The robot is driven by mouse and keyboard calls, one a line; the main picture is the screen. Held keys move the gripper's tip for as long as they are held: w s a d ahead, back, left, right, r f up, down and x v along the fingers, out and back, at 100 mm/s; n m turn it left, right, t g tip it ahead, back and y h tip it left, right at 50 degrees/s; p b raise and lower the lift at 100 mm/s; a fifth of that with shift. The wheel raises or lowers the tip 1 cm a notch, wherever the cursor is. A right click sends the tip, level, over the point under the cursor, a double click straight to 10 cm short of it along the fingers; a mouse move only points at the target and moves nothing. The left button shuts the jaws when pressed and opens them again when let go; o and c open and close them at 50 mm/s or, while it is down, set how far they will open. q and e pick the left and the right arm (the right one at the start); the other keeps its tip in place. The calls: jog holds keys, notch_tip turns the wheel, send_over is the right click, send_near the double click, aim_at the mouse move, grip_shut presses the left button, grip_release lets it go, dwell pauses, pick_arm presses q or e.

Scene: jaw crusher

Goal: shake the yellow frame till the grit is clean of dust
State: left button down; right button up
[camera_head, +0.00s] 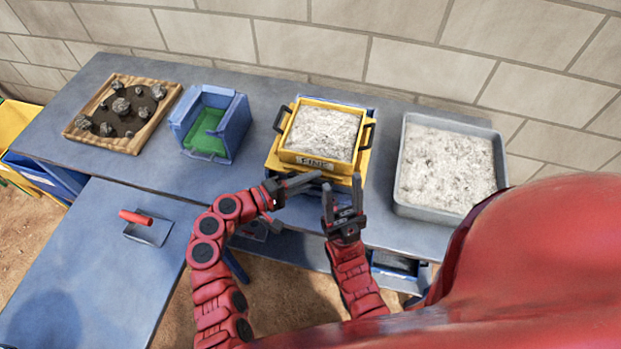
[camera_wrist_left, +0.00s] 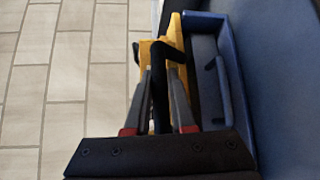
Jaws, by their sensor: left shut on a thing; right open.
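The yellow frame (camera_head: 315,161), with a label reading FINE, sits level at the back of the blue bench and is full of pale grey grit (camera_head: 323,132). A black handle stands on its left side (camera_head: 281,119) and another on its right. My left gripper (camera_head: 306,183) shows by the frame's front edge in the head view. In the left wrist view, its fingers (camera_wrist_left: 160,100) are shut on a black handle (camera_wrist_left: 161,78) with yellow frame beyond. The head view does not show this hold clearly. My right gripper (camera_head: 343,205) is open and empty in front of the frame.
A grey tray (camera_head: 400,190) of pale grit stands right of the frame. A blue box with green inside (camera_head: 208,133) and a wooden tray of dark rocks (camera_head: 150,142) stand left. A red-handled scoop (camera_head: 148,229) lies on the lower blue table. A block wall (camera_head: 400,62) stands behind.

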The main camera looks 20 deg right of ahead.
aim_at(316, 163)
pick_arm(q)
jog(key=w+d+b, duration=0.2)
jog(key=w, duration=0.1)
jog(key=w+d+b, duration=0.1)
jog(key=shift+w+f, duration=0.15)
jog(key=shift+w, duration=0.15)
jog(key=c, duration=0.8)
grip_release()
jog(key=shift+o, duration=0.2)
jog(key=b+v, duration=0.4)
jog(key=v, duration=1.3)
jog(key=shift+a, duration=0.15)
jog(key=shift+s, duration=0.1)
